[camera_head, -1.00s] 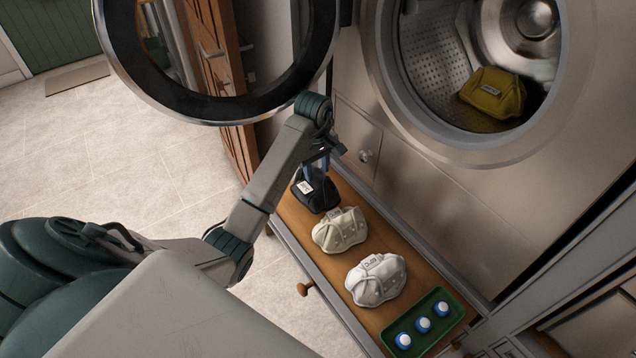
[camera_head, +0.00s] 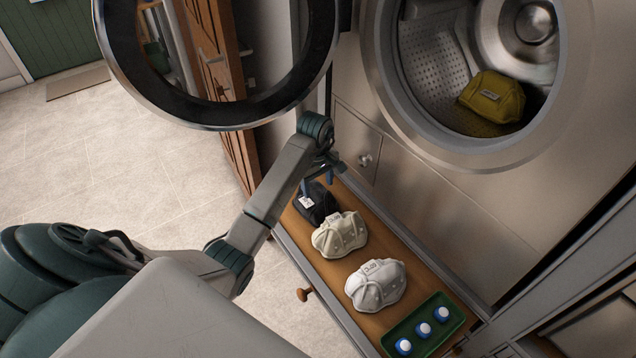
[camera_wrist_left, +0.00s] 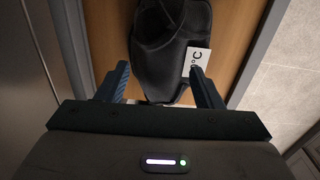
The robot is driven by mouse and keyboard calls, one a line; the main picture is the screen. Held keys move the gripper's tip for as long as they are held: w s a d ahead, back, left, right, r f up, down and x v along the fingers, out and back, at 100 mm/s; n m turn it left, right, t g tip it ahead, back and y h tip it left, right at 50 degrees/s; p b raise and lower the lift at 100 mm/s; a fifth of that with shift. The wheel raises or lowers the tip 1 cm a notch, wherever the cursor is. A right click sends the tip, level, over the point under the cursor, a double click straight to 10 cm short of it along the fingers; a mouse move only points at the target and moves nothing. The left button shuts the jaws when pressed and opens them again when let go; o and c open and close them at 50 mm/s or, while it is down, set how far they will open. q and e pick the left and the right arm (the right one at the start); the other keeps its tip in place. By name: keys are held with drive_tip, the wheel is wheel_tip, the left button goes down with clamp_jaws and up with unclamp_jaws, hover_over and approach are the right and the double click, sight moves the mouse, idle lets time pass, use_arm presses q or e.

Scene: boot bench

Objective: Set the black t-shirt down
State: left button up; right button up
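The black t-shirt (camera_head: 316,203) is a dark folded bundle with a white tag, resting at the far end of the wooden drawer surface (camera_head: 290,222). My left gripper (camera_head: 322,184) is just above it. In the left wrist view the black t-shirt (camera_wrist_left: 168,52) lies on the wood, its white tag near the right finger. The left gripper (camera_wrist_left: 160,78) has its fingers spread apart there, with the shirt showing in the gap and ahead of the tips. I cannot tell if a finger still touches the cloth. My right gripper is not in view.
A cream bundle (camera_head: 340,235) and a white bundle (camera_head: 376,285) lie in line along the drawer. A green tray (camera_head: 458,318) with blue-and-white pods is at the near end. A yellow bundle (camera_head: 492,97) is inside the open washer drum (camera_head: 430,60). The round door (camera_head: 115,60) hangs above my arm.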

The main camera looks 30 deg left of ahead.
use_arm(q)
drive_tip(key=shift+r, duration=0.1)
drive_tip(key=shift+r, duration=0.4)
wheel_tip(320, 180, up, 5)
drive_tip(key=shift+r+p, duration=0.1)
drive_tip(key=shift+p, duration=0.75)
wheel_tip(320, 180, up, 6)
drive_tip(key=p, duration=0.6)
drive_tip(key=shift+s+p, duration=0.25)
drive_tip(key=shift+p, duration=0.05)
